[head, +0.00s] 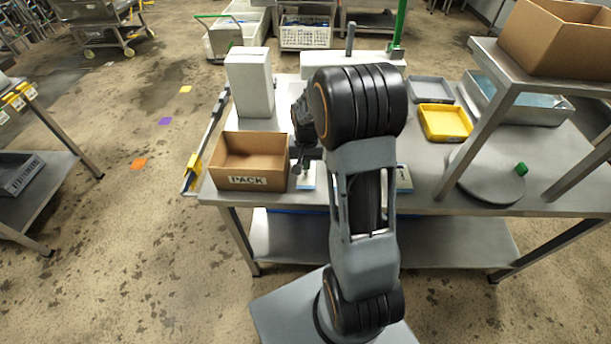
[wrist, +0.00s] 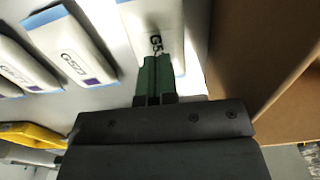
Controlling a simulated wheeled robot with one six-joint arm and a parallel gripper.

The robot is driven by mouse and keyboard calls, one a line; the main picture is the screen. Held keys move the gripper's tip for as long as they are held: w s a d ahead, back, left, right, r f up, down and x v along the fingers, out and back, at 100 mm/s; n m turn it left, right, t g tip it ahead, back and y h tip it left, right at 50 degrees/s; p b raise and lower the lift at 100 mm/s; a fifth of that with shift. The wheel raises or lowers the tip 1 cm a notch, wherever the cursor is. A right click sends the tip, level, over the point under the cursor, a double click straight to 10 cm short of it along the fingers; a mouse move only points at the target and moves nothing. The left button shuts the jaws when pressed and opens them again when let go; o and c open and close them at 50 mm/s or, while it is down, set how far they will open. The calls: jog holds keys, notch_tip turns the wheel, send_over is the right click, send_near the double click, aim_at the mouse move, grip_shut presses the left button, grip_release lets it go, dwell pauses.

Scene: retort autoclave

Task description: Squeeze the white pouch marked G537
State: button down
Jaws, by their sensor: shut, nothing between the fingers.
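A white pouch (wrist: 152,28) with blue edging lies under my fingertips in the wrist view. Its print begins "G5"; my green fingers hide the rest. My gripper (wrist: 157,72) is shut with nothing between its fingers, over or against this pouch; I cannot tell whether it touches. Two more white pouches, a middle one (wrist: 72,45) and a left one (wrist: 22,62), lie to the left with print starting "G5"; their last digits are unclear. In the head view my gripper (head: 307,162) is above a white-and-blue pouch (head: 306,180) beside the PACK box.
The open cardboard PACK box (head: 249,183) stands just left of my gripper; its wall (wrist: 245,50) is close on the right in the wrist view. A white block (head: 250,85) stands behind it. A yellow tray (head: 445,123) and a round plate (head: 485,182) are at right.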

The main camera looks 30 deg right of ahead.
jog(key=shift+f+b, duration=0.55)
jog(key=shift+f, duration=0.25)
jog(key=shift+s+f, duration=0.25)
jog(key=shift+f, duration=0.05)
dwell(1.1)
jog(key=shift+r, duration=0.1)
jog(key=shift+w+r+p, duration=0.15)
jog(key=shift+r+p, duration=0.45)
jog(key=shift+r, duration=0.3)
notch_tip(320, 180, up, 6)
jog(key=p, duration=0.4)
jog(key=shift+w+r, duration=0.1)
jog(key=shift+r, duration=0.1)
